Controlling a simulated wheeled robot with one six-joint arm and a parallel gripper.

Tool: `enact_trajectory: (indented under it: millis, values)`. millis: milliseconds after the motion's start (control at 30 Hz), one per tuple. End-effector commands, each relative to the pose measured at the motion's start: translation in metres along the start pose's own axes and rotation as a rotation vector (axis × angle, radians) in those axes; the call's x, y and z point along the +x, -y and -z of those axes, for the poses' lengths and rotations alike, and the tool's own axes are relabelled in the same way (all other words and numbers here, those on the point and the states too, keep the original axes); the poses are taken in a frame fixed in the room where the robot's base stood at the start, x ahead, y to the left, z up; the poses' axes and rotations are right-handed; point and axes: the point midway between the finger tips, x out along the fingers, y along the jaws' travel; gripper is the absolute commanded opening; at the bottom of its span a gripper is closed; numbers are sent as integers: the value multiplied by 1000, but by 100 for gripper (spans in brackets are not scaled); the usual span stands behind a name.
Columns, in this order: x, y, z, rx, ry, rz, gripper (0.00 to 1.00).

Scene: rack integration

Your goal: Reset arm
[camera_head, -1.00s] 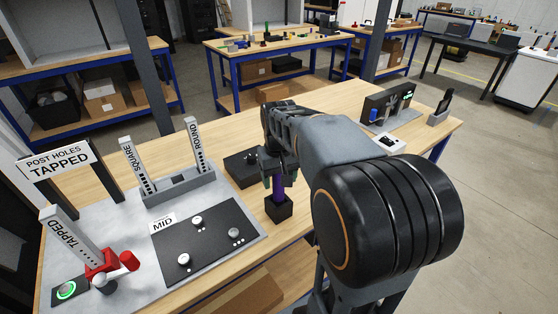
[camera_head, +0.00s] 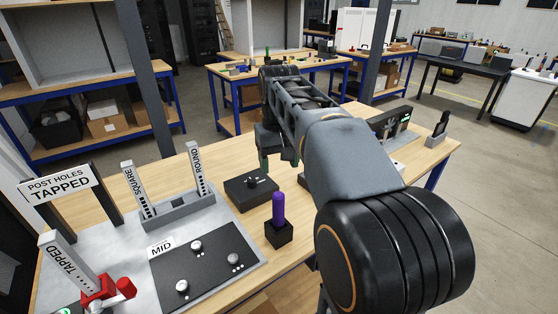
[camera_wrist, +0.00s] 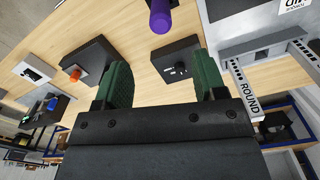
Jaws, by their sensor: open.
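My gripper (camera_head: 272,158) is raised above the wooden table, beyond the purple-handled tool. In the wrist view its two green fingers (camera_wrist: 163,85) are spread apart with nothing between them. The purple-handled tool (camera_head: 278,208) stands upright in a small black holder (camera_head: 279,234) and is apart from my gripper. Its purple end also shows at the top of the wrist view (camera_wrist: 160,16). My arm hides part of the table to the right.
A black box with a knob (camera_head: 250,190) lies left of the gripper. A grey stand holds the SQUARE (camera_head: 138,190) and ROUND (camera_head: 199,168) posts. A black MID panel (camera_head: 207,265) and a red clamp (camera_head: 100,290) are at front left. A black device (camera_head: 390,122) stands at back right.

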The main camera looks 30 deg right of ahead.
Motion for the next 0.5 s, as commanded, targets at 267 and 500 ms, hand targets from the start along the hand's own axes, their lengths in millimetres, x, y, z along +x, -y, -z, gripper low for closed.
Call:
enact_trajectory:
  millis: [267,500]
  values:
    - [0,0,0,0,0,0,65]
    - [13,11,-11,-20,-36,-2,65]
